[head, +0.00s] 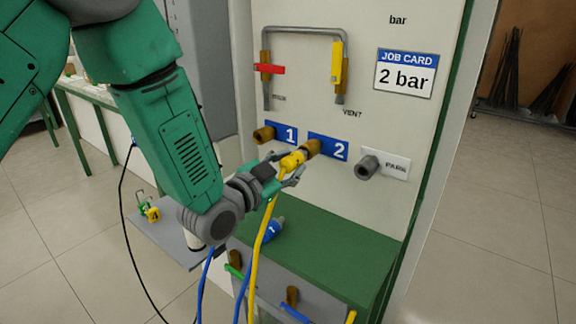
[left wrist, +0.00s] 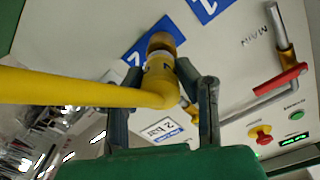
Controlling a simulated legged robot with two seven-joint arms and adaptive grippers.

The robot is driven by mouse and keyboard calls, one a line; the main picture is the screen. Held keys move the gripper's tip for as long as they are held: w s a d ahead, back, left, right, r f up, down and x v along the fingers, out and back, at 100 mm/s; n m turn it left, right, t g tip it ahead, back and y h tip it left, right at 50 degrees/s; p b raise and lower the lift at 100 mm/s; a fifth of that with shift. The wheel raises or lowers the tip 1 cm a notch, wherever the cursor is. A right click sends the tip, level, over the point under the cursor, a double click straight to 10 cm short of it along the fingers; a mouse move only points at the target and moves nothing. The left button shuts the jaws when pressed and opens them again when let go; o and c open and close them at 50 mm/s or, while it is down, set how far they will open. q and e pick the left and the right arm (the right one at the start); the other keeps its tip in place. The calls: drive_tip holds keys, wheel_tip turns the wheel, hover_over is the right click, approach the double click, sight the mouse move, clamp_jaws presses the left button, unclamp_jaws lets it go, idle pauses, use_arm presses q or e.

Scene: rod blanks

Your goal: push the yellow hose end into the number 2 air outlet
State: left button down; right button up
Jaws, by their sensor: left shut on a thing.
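My left gripper (head: 288,172) is shut on the yellow hose end (head: 292,160) in front of the panel. The brass number 2 air outlet (head: 312,147) sits beside the blue "2" plate (head: 341,152). In the left wrist view the hose end (left wrist: 160,82) lies between the two fingers and points at the brass outlet (left wrist: 161,42). The two meet or nearly meet there; how deep the hose end sits I cannot tell. The yellow hose (head: 260,245) hangs down from the gripper. My right gripper is not in view.
The brass number 1 outlet (head: 263,134) is at the left and the grey park stub (head: 367,167) at the right. Above are a red-handled valve (head: 269,69) and a yellow-handled valve (head: 337,64). A blue hose end (head: 273,229) rests on the green cabinet top (head: 340,240).

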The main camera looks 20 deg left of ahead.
use_arm(q)
drive_tip(key=shift+w+d, duration=0.25)
drive_tip(key=shift+w, duration=0.45)
drive_tip(key=c, duration=1.1)
unclamp_jaws()
drive_tip(key=shift+w, duration=0.1)
drive_tip(key=v, duration=1.2)
drive_tip(key=shift+f, duration=0.1)
drive_tip(key=shift+f, duration=0.1)
